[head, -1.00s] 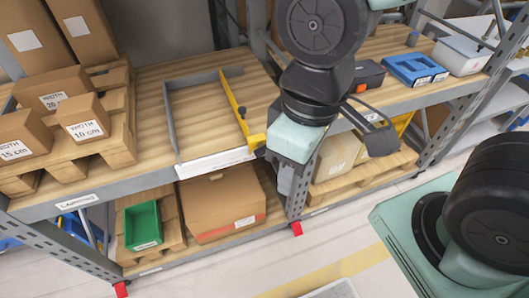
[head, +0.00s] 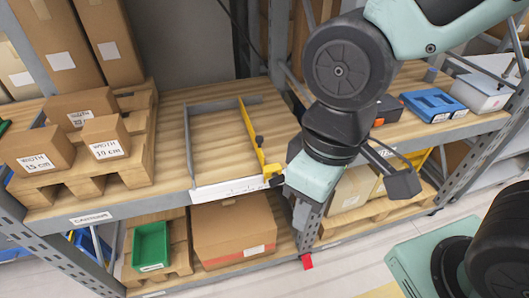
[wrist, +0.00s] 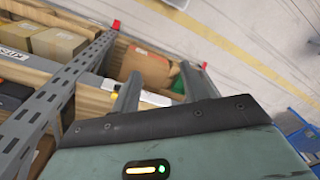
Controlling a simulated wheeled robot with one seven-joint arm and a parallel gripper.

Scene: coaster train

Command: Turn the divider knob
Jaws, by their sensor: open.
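The yellow divider (head: 252,134) stands on the wooden shelf as the right side of a grey frame. My gripper (head: 300,217) hangs down in front of the shelf edge, right of and nearer than the divider, apart from the knob. In the wrist view its two grey fingers (wrist: 160,88) are spread with nothing between them.
A white scale strip (head: 235,188) runs along the frame's front. Marked cartons (head: 107,137) sit on a pallet at left. A blue tray (head: 434,104) lies at right. Below are a green bin (head: 151,246) and a large carton (head: 232,235). The shelf inside the frame is clear.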

